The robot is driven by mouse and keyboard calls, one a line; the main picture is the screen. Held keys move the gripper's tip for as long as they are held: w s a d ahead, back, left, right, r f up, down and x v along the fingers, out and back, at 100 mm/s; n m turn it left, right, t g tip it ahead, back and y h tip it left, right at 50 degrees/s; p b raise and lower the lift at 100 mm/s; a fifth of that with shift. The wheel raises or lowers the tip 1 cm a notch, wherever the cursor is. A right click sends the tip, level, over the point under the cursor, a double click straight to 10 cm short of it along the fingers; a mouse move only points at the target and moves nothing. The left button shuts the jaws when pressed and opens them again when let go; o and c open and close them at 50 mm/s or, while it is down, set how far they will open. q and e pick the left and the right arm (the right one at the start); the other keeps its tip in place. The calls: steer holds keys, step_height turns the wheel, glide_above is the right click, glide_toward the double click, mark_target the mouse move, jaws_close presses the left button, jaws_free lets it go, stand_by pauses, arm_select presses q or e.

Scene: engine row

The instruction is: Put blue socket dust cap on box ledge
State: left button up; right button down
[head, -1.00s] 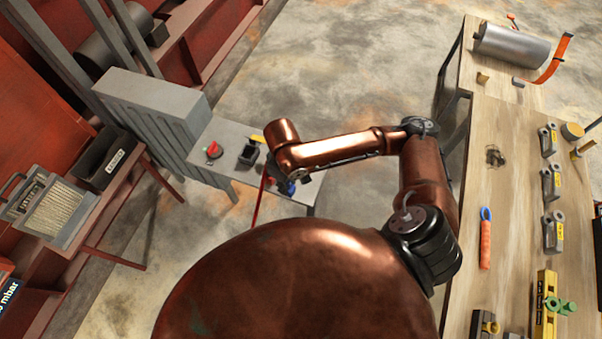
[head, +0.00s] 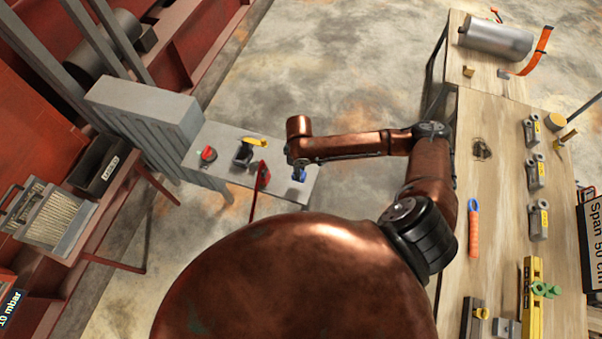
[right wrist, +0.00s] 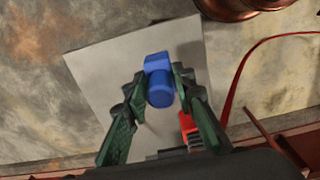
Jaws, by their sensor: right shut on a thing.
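The blue socket dust cap (right wrist: 159,88) is between the green fingers of my right gripper (right wrist: 161,77), which is shut on it. In the head view the cap (head: 299,175) shows as a small blue spot over the right end of the grey box ledge (head: 225,176). In the right wrist view the pale ledge (right wrist: 100,65) lies behind the cap. I cannot tell whether the cap touches it. My left gripper is not in view.
On the ledge are a red knob (head: 208,154) and a black socket with a yellow lid (head: 244,154). A red plug (head: 263,176) with a red cable is close left of the cap. A wooden bench (head: 490,200) with several parts stands right.

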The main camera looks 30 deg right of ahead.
steer(key=shift+w+d+f, duration=0.1)
steer(key=shift+d+f, duration=0.05)
steer(key=shift+f, duration=0.1)
steer(key=shift+w+d+f+p, duration=0.1)
steer(key=shift+d+f+p, duration=0.05)
steer(key=shift+f, duration=0.85)
steer(key=shift+w+d+f+p, duration=0.1)
steer(key=shift+d+f+p, duration=0.05)
steer(key=shift+f, duration=0.8)
steer(key=c, duration=1.6)
jaws_free()
steer(key=shift+f, duration=0.1)
step_height(320, 180, up, 12)
steer(key=shift+r+b, duration=0.15)
steer(key=shift+b, duration=0.2)
